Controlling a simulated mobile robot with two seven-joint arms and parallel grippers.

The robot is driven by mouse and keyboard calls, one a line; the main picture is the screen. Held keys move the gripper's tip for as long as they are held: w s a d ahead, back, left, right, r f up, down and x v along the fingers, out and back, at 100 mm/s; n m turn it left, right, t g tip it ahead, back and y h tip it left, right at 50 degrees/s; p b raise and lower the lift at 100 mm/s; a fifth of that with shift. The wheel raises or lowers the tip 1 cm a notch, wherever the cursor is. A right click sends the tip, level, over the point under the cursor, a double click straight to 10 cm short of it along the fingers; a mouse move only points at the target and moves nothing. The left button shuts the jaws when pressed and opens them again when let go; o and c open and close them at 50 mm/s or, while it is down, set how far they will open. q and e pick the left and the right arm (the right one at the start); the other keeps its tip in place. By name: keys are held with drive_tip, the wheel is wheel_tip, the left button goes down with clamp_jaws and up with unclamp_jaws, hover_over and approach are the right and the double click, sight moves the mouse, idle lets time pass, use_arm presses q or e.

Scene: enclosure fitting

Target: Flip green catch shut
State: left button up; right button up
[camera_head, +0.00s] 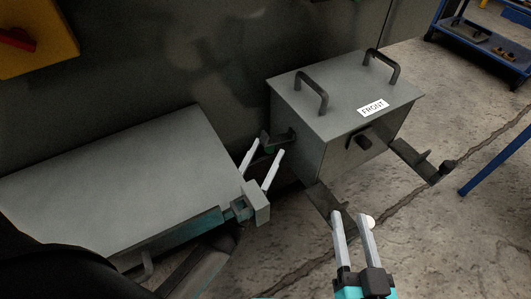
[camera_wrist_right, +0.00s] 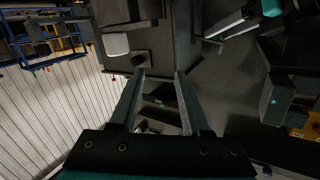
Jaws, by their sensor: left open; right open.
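A grey box with a lid (camera_head: 330,97) stands right of centre in the head view, with a white FRONT label (camera_head: 373,107) on top. A dark piece with a faint green tint (camera_head: 265,137) shows at its left side; I cannot tell clearly whether it is the green catch or how it is set. My left gripper (camera_head: 268,150) is open and empty, its fingertips close to that piece. My right gripper (camera_head: 350,215) is open and empty, in front of the box and low. It also shows in the right wrist view (camera_wrist_right: 160,74), below a dark knob (camera_wrist_right: 140,58) on the box.
Two dark handles (camera_head: 317,89) (camera_head: 384,66) rise from the lid. Dark bracket arms (camera_head: 411,153) (camera_head: 323,199) stick out near the box's base. A grey panel-like surface (camera_head: 120,180) lies at left. A blue cart (camera_head: 487,45) stands at the back right. Cracked concrete floor lies open at right.

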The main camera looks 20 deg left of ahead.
use_arm(q)
drive_tip(key=shift+w, duration=0.1)
clamp_jaws()
idle(0.5)
idle(0.9)
